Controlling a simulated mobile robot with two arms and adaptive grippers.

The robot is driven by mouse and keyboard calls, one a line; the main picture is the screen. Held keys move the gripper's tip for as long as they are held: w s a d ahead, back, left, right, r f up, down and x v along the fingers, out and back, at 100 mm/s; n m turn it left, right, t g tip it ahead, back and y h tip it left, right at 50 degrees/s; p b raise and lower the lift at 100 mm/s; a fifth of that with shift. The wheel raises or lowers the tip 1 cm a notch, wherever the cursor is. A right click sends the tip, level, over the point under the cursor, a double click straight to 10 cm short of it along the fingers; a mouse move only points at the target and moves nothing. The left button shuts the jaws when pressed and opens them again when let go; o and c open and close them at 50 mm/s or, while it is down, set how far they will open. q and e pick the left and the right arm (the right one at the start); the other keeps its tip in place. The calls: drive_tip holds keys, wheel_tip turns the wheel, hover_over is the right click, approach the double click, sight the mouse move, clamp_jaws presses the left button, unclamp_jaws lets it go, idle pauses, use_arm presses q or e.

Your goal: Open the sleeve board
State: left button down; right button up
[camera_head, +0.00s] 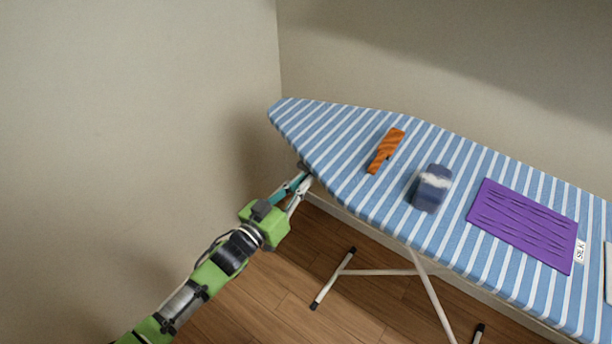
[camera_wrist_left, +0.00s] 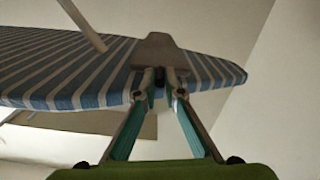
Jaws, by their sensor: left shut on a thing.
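The ironing board (camera_head: 350,185) has a blue-and-white striped cover and stands at the right in the head view. I cannot make out a separate sleeve board; the striped surface in the left wrist view (camera_wrist_left: 85,70) may be it or the main board. My left gripper (camera_head: 306,178) is at the board's near left edge, close to the narrow end. In the left wrist view, its fingers (camera_wrist_left: 159,76) are shut on a grey-brown tab (camera_wrist_left: 158,48) at the striped edge. The fingertips partly hide the gripped part. My right gripper is not in view.
On the board lie an orange striped object (camera_head: 386,150), a dark blue-and-white object (camera_head: 431,188) and a purple mat (camera_head: 522,222) beside a "SILK" label (camera_head: 580,250). White legs (camera_head: 432,296) stand below. Walls are close behind and left; wooden floor (camera_head: 265,310) shows in front.

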use_arm(q)
drive_tip(key=p+v, duration=0.7)
drive_tip(key=v, duration=1.7)
drive_tip(key=shift+s+f, duration=0.1)
drive_tip(key=shift+s, duration=0.05)
drive_tip(key=c, duration=2.2)
unclamp_jaws()
drive_tip(key=shift+a, duration=0.1)
drive_tip(key=shift+o, duration=0.3)
drive_tip(key=shift+s+a, duration=0.1)
drive_tip(key=shift+s, duration=0.05)
drive_tip(key=v, duration=1.2)
